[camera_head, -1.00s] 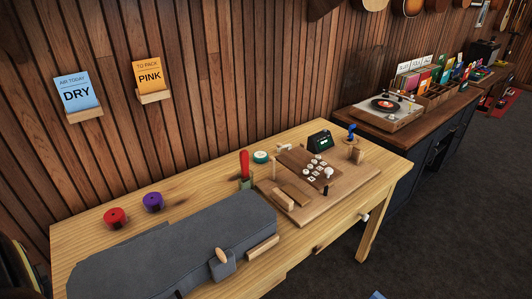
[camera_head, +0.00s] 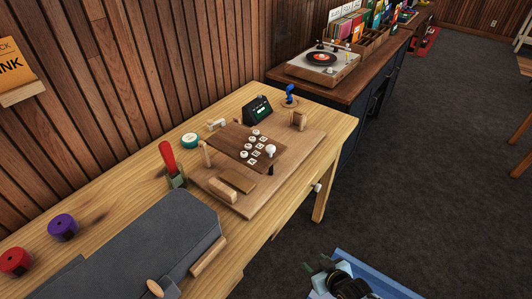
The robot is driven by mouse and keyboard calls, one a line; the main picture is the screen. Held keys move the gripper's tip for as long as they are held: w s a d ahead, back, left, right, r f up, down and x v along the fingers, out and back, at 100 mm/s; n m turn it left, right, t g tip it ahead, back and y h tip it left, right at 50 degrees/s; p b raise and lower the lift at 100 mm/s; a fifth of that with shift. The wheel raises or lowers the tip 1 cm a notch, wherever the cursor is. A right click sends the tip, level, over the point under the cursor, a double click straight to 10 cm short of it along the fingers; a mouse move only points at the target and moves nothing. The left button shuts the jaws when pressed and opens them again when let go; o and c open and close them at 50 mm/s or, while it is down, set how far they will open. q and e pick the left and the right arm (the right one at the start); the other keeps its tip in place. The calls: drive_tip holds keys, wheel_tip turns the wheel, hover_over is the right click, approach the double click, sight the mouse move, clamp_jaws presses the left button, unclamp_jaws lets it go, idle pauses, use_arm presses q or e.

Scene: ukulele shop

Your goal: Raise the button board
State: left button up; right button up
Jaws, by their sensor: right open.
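The button board (camera_head: 229,136) is a dark brown panel with several white round buttons, in the middle of the head view. It lies low over a wider light wooden base (camera_head: 300,150) on the workbench. A white knob (camera_head: 270,150) stands at its right edge, with a small black peg (camera_head: 270,170) just below in the picture. I cannot tell whether the board is slightly tilted. My right gripper (camera_head: 347,284) is at the bottom edge, partly cut off, open, well apart from the board and in front of the bench. My left gripper is not in view.
Wooden blocks (camera_head: 222,190) and posts surround the board. A red-handled tool (camera_head: 168,158), a teal round tin (camera_head: 189,139) and a small dark display (camera_head: 258,109) are close by. A grey case (camera_head: 150,240) covers the bench's near left. Floor (camera_head: 420,190) to the right is clear.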

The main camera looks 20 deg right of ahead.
drive_tip(key=w+a+r+t+y+b, duration=0.15)
drive_tip(key=w+r+t, duration=0.25)
drive_tip(key=w+r, duration=0.8)
drive_tip(key=n+t+y+b, duration=0.1)
drive_tip(key=t+y, duration=0.1)
drive_tip(key=t, duration=0.1)
approach(271, 146)
use_arm(q)
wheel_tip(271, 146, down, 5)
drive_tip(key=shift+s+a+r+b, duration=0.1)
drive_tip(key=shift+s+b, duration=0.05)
drive_tip(key=shift+b, duration=0.65)
use_arm(e)
drive_tip(key=x, duration=0.6)
drive_tip(key=f+x, duration=0.1)
drive_tip(key=x, duration=0.3)
clamp_jaws()
